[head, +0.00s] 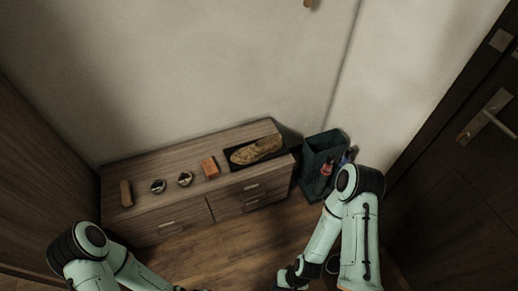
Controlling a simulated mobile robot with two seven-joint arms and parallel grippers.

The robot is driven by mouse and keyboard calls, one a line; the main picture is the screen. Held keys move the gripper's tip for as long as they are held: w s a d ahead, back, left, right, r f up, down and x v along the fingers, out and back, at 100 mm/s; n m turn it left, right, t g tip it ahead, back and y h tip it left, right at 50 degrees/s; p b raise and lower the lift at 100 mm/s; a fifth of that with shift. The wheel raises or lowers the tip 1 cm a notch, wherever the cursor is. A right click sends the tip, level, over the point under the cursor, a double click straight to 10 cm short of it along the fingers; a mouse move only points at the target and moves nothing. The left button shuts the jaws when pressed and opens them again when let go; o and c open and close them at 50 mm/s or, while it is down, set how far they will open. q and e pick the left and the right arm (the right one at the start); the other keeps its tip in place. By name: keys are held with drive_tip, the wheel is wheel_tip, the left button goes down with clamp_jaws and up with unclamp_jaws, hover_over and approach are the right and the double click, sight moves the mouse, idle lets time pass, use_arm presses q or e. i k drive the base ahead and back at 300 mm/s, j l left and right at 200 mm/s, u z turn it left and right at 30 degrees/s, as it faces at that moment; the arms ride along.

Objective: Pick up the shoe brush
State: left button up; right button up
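A small brown elongated block (126,193), which looks like the shoe brush, stands at the left end of the low wooden cabinet's top (140,171). Its bristles cannot be made out. My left arm comes in at the lower left, and its gripper (182,289) is mostly cut off by the bottom edge. My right gripper (288,284) is low at the bottom edge, in front of the cabinet. Both grippers are well apart from the brown block. Their fingers do not show clearly.
Two small round tins (158,186) (185,179), an orange-brown block (209,167) and a tan shoe (257,149) on a dark mat sit along the cabinet top. A dark bin (318,152) with bottles stands to its right. A door (475,190) is at right.

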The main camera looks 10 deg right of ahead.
sight(127, 201)
drive_tip(key=i+j, duration=0.35)
drive_tip(key=i, duration=0.15)
drive_tip(key=i+j, duration=0.4)
drive_tip(key=i, duration=0.15)
